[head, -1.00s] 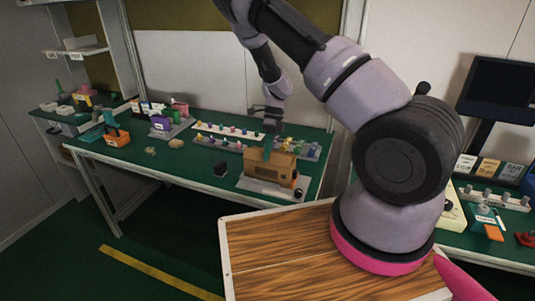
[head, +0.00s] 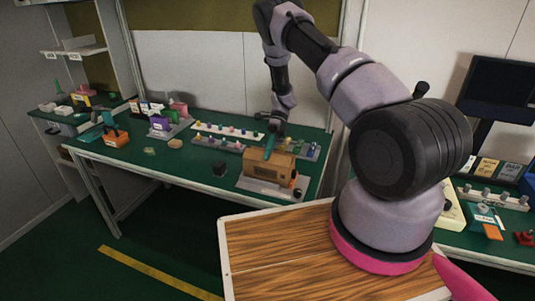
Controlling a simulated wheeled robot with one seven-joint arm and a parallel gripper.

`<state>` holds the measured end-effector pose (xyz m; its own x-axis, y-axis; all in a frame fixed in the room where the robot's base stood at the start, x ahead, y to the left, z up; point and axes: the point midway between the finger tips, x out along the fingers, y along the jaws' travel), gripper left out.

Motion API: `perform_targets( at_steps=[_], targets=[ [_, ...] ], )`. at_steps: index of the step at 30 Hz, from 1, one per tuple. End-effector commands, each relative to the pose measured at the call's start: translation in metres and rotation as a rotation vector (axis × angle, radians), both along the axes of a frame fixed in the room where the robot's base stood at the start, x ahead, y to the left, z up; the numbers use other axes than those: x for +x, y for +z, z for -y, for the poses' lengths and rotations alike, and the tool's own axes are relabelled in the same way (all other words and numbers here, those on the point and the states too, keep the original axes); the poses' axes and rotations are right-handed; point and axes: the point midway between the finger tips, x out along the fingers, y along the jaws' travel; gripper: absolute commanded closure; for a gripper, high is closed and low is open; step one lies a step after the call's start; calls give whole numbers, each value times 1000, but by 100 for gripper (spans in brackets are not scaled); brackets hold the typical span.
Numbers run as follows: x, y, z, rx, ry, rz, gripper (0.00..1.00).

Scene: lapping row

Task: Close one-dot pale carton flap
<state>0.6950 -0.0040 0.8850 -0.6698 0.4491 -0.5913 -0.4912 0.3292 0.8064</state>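A tan-brown box (head: 268,165) stands on a grey plate (head: 252,184) at the front right of the green bench. I cannot make out a dot or a separate flap on it, and I cannot pick out a pale carton with certainty. My gripper (head: 275,135) is just above the box's back edge. A slim teal piece (head: 269,148) slants down from it to the top of the box. The gripper's fingers are too small and dark to tell whether they are open or shut, or whether they hold the teal piece.
A black block (head: 219,169) stands left of the box. Strips of coloured pegs (head: 229,131) lie behind it. Two small items (head: 175,143) lie mid-bench. An orange-and-teal tool (head: 116,136) is at left. Another green bench (head: 475,238) with a monitor is at right.

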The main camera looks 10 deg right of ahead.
Motion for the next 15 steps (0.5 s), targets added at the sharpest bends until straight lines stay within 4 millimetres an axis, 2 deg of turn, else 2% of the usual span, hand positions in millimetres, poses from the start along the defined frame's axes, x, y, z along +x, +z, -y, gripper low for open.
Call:
perform_targets(
  at_steps=[15],
  targets=[
    [2, -4, 2, 79, 1, -119, 100]
  ],
)
